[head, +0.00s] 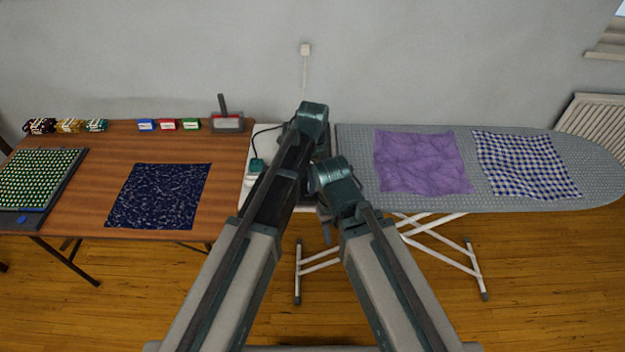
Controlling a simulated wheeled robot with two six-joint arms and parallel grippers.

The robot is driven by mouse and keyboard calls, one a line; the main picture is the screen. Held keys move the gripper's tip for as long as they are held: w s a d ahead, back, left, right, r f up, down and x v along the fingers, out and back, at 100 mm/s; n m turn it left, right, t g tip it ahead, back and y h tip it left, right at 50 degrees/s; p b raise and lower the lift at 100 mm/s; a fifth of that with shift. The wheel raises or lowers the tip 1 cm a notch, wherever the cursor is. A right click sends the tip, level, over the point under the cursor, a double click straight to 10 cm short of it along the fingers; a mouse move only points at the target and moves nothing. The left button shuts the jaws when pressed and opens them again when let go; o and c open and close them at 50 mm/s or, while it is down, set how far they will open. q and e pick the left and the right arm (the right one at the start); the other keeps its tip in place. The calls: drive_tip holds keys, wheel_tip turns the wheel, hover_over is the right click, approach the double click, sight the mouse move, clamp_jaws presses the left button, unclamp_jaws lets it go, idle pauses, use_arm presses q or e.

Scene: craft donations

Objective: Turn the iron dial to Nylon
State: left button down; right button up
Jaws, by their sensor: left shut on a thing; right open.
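My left gripper (319,140) is the higher one, over the pale stand between the wooden table and the ironing board. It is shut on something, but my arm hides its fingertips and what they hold. My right gripper (327,232) is lower, near the front edge of the stand; it is open and no object shows in it. I cannot make out the iron, its dial or the dial's setting behind my arms. A dark cord (266,130) curves over the stand to a teal piece (257,165) on its left side.
The ironing board (355,185) at the right bears a purple cloth (420,162) and a blue checked cloth (525,165). The wooden table (120,150) at the left bears a navy cloth (158,196), a studded board (38,180) and several small boxes. My arms fill the middle.

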use_arm(q)
drive_tip(key=shift+m, duration=0.7)
drive_tip(key=shift+c, duration=2.2)
unclamp_jaws()
wheel_tip(320, 180, up, 14)
drive_tip(key=p, duration=1.3)
drive_tip(key=shift+w+p, duration=0.4)
drive_tip(key=shift+d+f, duration=0.1)
